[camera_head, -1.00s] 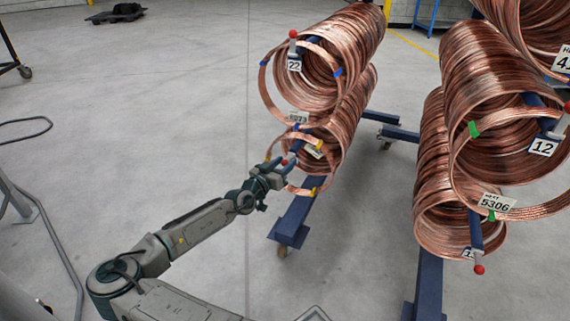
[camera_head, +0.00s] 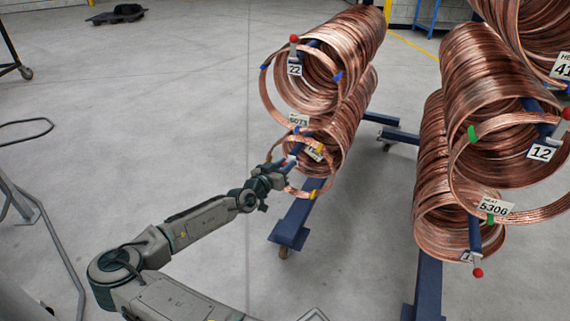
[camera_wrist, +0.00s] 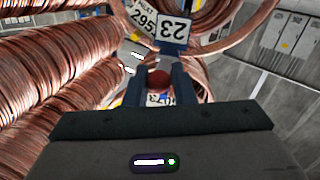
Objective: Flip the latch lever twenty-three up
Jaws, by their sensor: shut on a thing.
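The latch lever twenty-three ends in a red knob (camera_wrist: 158,84), which sits between my two fingers in the wrist view. My gripper (camera_wrist: 158,74) is shut on this lever knob. The number plate 23 (camera_wrist: 173,28) shows upside down just beyond the fingertips. In the head view my gripper (camera_head: 279,169) is at the front of the lower left copper coil (camera_head: 343,130). There the lever is mostly hidden by my fingers, and I cannot tell its exact angle.
The upper left coil (camera_head: 345,50) has plate 22 (camera_head: 294,67) and a red-knobbed lever (camera_head: 294,39) pointing up. More coils with plate 12 (camera_head: 541,152) stand to the right. A blue rack foot (camera_head: 289,232) is below my gripper. The floor left is mostly open.

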